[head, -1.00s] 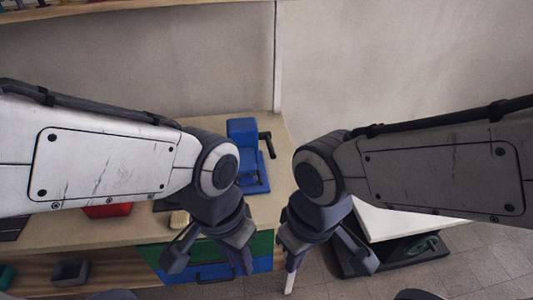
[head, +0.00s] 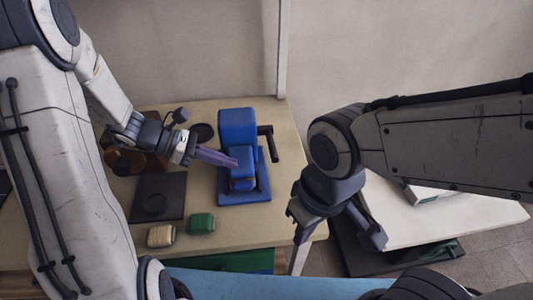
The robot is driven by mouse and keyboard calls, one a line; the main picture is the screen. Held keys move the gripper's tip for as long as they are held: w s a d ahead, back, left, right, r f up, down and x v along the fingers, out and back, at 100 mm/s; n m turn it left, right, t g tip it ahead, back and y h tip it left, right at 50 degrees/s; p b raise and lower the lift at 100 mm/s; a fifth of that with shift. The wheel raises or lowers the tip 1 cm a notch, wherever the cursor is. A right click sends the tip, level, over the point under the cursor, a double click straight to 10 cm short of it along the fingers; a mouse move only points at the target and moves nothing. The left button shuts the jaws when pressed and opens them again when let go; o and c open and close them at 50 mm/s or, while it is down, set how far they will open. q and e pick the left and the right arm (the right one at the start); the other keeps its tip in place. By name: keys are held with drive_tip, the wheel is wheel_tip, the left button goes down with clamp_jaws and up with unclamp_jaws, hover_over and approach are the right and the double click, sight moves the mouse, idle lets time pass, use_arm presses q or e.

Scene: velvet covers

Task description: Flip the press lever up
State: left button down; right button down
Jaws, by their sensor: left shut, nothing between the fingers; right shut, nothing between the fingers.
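The blue press (head: 238,128) stands on the wooden table in the head view, on a flat blue base. Its dark lever (head: 271,142) sticks out at the press's right side, with an arm running down from a short bar. My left gripper (head: 232,161) is shut and empty, its purple fingers pointing right at the front of the press body. Whether the fingertips touch the press I cannot tell. My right gripper (head: 299,232) is shut and empty, off the table's right front corner, below and right of the lever.
A dark square plate (head: 157,197) lies left of the press. A beige spool (head: 161,236) and a green spool (head: 201,223) stand near the front edge. A white surface (head: 440,222) is at the right. Bare tabletop shows right of the press.

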sight(252, 156)
use_arm(q)
drive_tip(key=shift+w+a, duration=0.1)
drive_tip(key=shift+w, duration=0.1)
drive_tip(key=shift+a, duration=0.1)
drive_tip(key=x, duration=0.9)
drive_tip(key=shift+f+b, duration=0.1)
drive_tip(key=shift+b, duration=0.25)
drive_tip(key=r, duration=0.1)
drive_tip(key=r+p, duration=0.1)
drive_tip(key=d+r, duration=0.1)
drive_tip(key=shift+w+d, duration=0.1)
drive_tip(key=shift+w, duration=0.2)
drive_tip(key=shift+w+d+r+p, duration=0.1)
drive_tip(key=shift+r+p, duration=0.25)
